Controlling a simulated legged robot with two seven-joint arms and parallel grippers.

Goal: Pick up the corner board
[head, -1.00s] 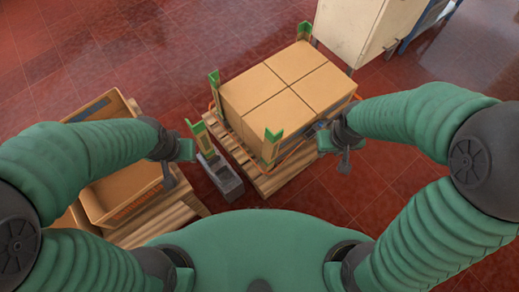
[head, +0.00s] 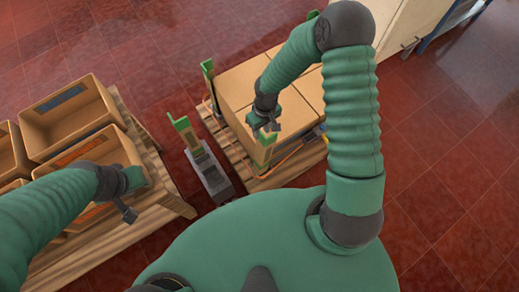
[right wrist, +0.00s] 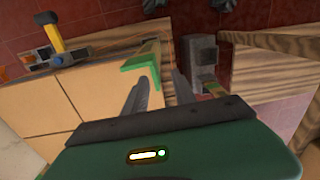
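Tan corner boards with green tops stand at corners of the carton stack (head: 236,88). The nearest one (head: 263,150) stands upright at the front corner, with my right gripper (head: 264,122) right above its top. In the right wrist view, a green-topped board (right wrist: 141,63) lies just beyond my right gripper's parted fingers (right wrist: 160,92), not between them. Another board (head: 184,130) leans up from a grey holder (head: 212,176) left of the stack. My left gripper (head: 132,192) is over the left crates, away from the boards; its finger gap is unclear.
Brown open crates (head: 75,113) stand on a wooden pallet (head: 168,190) at the left. A pale cabinet (head: 405,22) stands at the back right. Red floor is clear at the right.

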